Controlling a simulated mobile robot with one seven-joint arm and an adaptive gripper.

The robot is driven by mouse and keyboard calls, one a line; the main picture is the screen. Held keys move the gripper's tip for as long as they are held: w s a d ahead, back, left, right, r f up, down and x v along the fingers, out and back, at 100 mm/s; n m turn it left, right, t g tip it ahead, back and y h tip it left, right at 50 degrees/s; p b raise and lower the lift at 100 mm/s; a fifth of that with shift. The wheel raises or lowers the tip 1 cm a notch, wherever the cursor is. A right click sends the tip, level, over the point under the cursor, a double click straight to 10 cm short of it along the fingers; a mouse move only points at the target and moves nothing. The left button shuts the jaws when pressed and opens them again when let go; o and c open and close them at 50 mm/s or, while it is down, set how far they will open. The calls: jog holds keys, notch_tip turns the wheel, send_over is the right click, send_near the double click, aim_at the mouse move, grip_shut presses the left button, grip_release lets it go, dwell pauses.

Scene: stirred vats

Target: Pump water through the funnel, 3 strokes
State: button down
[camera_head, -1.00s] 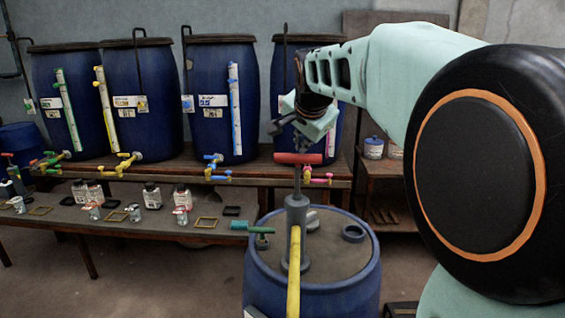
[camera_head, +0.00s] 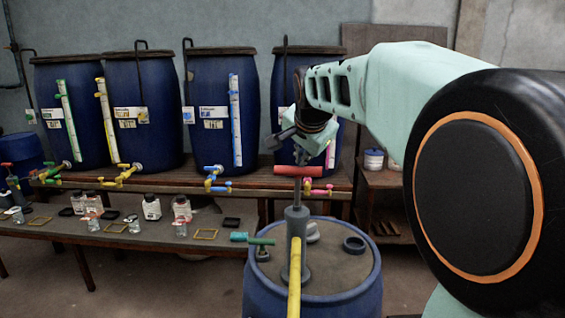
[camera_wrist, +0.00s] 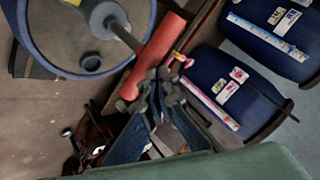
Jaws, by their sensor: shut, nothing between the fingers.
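A grey hand pump (camera_head: 296,225) stands upright on the lid of a blue barrel (camera_head: 330,300). Its red T-handle (camera_head: 298,170) is raised on a thin rod above the pump body. A yellow hose (camera_head: 295,280) runs from the pump toward the viewer. My gripper (camera_head: 288,148) is shut and empty just above the handle. In the wrist view, my gripper (camera_wrist: 160,85) shows beside the red handle (camera_wrist: 155,55), and I cannot tell whether they touch. I cannot make out a funnel with certainty.
Several blue vats (camera_head: 215,105) with coloured taps stand on a wooden bench (camera_head: 240,188) behind. A dark ring (camera_head: 354,245) and a green-handled valve (camera_head: 262,241) are close to the pump.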

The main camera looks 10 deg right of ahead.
jog(key=shift+f, duration=0.1)
dwell(0.4)
jog(key=shift+f+b, duration=0.4)
jog(key=shift+s+f+b, duration=0.1)
jog(key=shift+f+b, duration=2.4)
jog(key=shift+f, duration=0.6)
dwell(2.0)
jog(key=shift+r, duration=0.15)
jog(key=shift+r+p, duration=2.65)
jog(key=shift+r, duration=0.85)
